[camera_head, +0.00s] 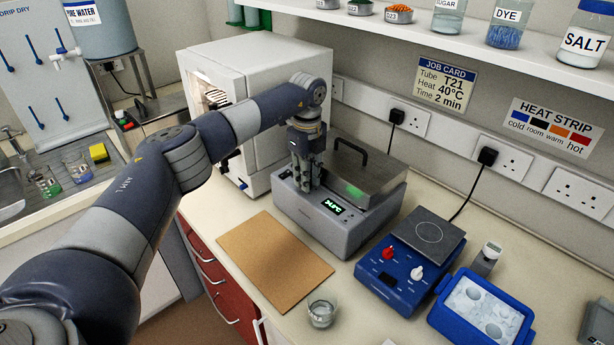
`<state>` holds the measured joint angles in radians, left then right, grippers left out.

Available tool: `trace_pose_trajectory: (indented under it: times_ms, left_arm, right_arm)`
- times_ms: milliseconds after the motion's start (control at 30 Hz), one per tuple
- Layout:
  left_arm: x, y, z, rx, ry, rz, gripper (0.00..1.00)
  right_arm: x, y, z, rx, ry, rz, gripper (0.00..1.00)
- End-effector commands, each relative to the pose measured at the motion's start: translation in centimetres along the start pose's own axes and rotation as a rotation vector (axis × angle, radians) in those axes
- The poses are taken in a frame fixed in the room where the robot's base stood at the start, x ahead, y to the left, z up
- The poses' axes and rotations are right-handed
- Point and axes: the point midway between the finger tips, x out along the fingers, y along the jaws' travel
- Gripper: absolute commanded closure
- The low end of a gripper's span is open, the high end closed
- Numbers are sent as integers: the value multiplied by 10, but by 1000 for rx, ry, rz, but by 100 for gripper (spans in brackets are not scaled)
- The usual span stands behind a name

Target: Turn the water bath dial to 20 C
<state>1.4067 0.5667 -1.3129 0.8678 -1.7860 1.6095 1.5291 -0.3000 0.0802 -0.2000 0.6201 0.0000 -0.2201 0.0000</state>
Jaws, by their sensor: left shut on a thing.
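The water bath (345,238) is a grey box on the bench, with a metal lid (372,178) and black handle on top. Its small display (333,206) glows green; I cannot read the figures surely. My left gripper (306,186) points down at the bath's front left top. It is shut on the dial there, and the fingers hide the dial. My right gripper is not in view.
A white oven-like cabinet (290,75) stands close behind my left arm. A brown board (274,250) and a glass beaker (321,312) lie in front of the bath. A blue hotplate stirrer (395,281) and a blue ice tray (442,318) stand to the right.

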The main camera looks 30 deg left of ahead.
Motion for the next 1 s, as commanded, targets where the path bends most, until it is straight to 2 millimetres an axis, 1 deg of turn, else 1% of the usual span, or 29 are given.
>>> trace_pose_trajectory:
  times_ms: [100,133,167,200,233,667,833,1000]
  left_arm:
    - [-2,-1,1,-4,-2,-4,100]
    - [-2,-1,1,-4,-2,-4,78]
    - [-2,-1,1,-4,-1,-4,71]
    - [-2,-1,1,-4,-1,-4,62]
    - [-2,-1,1,-4,-1,-4,58]
    - [0,0,0,13,0,-2,58]
    - [0,0,0,108,0,-2,58]
    - [0,0,0,277,1,-2,58]
  right_arm:
    - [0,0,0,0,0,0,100]
    - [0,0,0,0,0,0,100]
    - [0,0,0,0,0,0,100]
    - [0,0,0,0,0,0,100]
    - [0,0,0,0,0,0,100]
    - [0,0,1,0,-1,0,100]
    - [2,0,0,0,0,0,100]
    - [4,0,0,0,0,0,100]
